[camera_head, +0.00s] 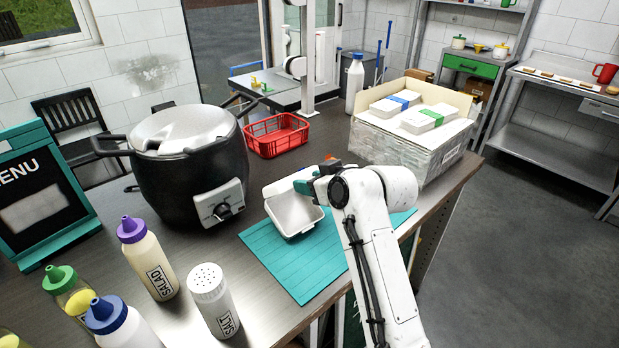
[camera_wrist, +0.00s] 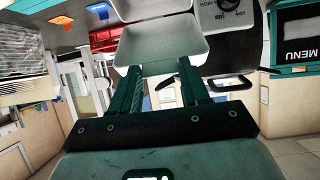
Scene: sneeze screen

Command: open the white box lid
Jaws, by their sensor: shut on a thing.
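The white box (camera_head: 292,216) stands on the teal mat (camera_head: 290,265) on the counter, its hollow tray facing up. Its lid (camera_head: 284,187) is raised at the back, tilted up from the tray, with its hollow inside showing. My gripper (camera_head: 305,185) is at the lid's upper right edge and is shut on the lid. In the upside-down wrist view, the lid (camera_wrist: 160,45) lies at the tips of my teal fingers (camera_wrist: 160,78), with the tray (camera_wrist: 150,9) beyond it. The exact finger contact is partly hidden.
A black cooker (camera_head: 190,165) stands left of the box and a red basket (camera_head: 276,135) behind it. A large carton (camera_head: 410,150) stands at the right. Several bottles and a salt shaker (camera_head: 212,300) stand in front. The mat's front part is clear.

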